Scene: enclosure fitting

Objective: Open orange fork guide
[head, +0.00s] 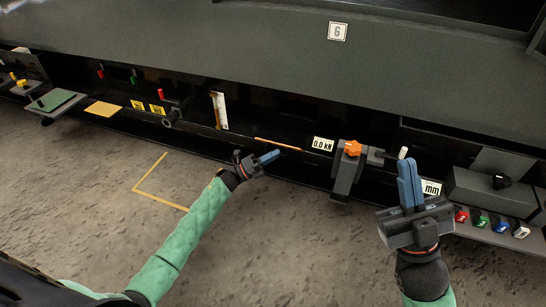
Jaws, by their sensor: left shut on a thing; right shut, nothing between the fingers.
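An orange star-shaped knob (352,148) sits on top of a grey upright block (346,175) at the front of the dark bench, in the head view. I cannot tell for certain which part is the fork guide. My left gripper (274,155) has its blue fingers shut to the left of the knob, apart from it, below a thin orange strip (278,144). The thing between these fingers is too small to make out. My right gripper (406,164) is shut and empty, pointing up, to the right of the knob and in front of a white-tipped lever (403,152).
A "0.0 kN" display (323,144) is left of the knob, and an "mm" display (432,188) is behind my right gripper. Several coloured blocks (480,222) line a ledge at right. A green plate (54,100) is far left.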

